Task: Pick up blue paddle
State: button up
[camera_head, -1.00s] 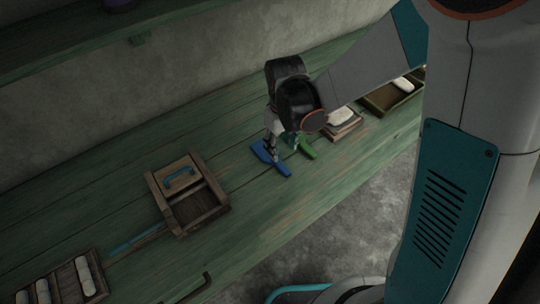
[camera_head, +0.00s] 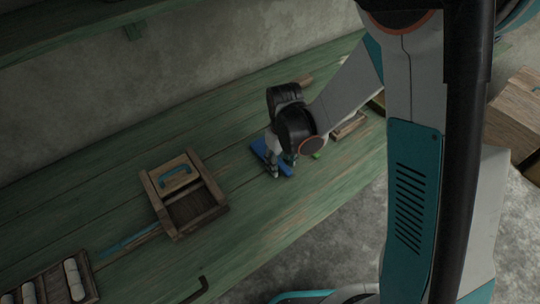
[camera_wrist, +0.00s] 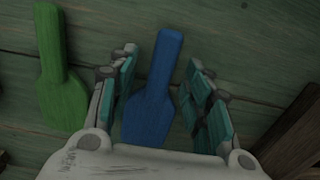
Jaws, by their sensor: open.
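The blue paddle (camera_head: 261,149) lies flat on the green wooden bench, partly hidden by my gripper in the head view. In the wrist view the blue paddle (camera_wrist: 152,108) lies between my two fingers, its narrow handle pointing away from the palm. My gripper (camera_wrist: 163,75) is open, with a finger on either side of the paddle and gaps left on both sides. In the head view my gripper (camera_head: 276,170) points down over the paddle. I cannot tell how high the fingertips are above the bench.
A green paddle (camera_wrist: 61,90) lies close on the left in the wrist view; only a bit of the green paddle (camera_head: 317,155) shows in the head view. A wooden box (camera_head: 182,226) with a blue handle stands left. A tray (camera_head: 92,281) of white rolls is at lower left.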

grip_shut()
jog(key=shift+r, duration=0.1)
